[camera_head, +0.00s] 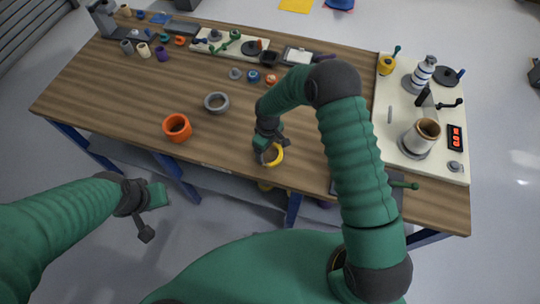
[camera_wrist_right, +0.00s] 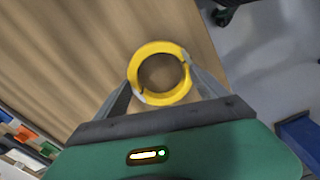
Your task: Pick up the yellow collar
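The yellow collar (camera_head: 275,158) is a thick ring near the front edge of the wooden table. It also shows in the right wrist view (camera_wrist_right: 160,48), between the two fingers. My right gripper (camera_head: 268,150) reaches down over it, with one finger against each side of the ring. I cannot tell whether the collar rests on the wood or is slightly raised. My left gripper (camera_head: 158,215) is open and empty, off the table's front edge at the left.
A pale board (camera_head: 389,150) with a metal cup (camera_head: 421,137) is at the right. Several small parts and trays line the back.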

